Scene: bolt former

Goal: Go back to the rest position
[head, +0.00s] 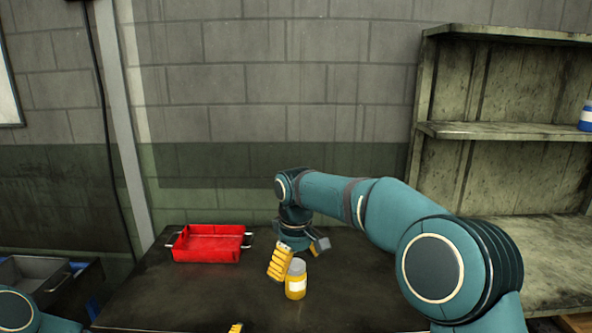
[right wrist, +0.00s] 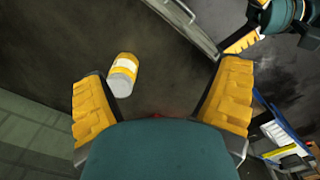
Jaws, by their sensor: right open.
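My right gripper (head: 278,264) is above the dark table, just behind and left of a yellow jar with a pale lid and white label. The jar (head: 296,282) stands upright on the table. In the right wrist view my right gripper (right wrist: 160,72) has its two yellow fingers wide apart with nothing held. The jar (right wrist: 124,75) shows there beyond the fingers, nearer the left one. Of my left gripper (head: 236,328), only a yellow tip shows at the bottom edge of the head view, so its opening is hidden.
A red tray (head: 209,254) with metal handles sits on the table's left part and looks empty. A grey bin (head: 35,272) is at the far left. A wooden shelf (head: 490,131) stands at right, with a blue-and-white container (head: 586,117). The table's front middle is mostly clear.

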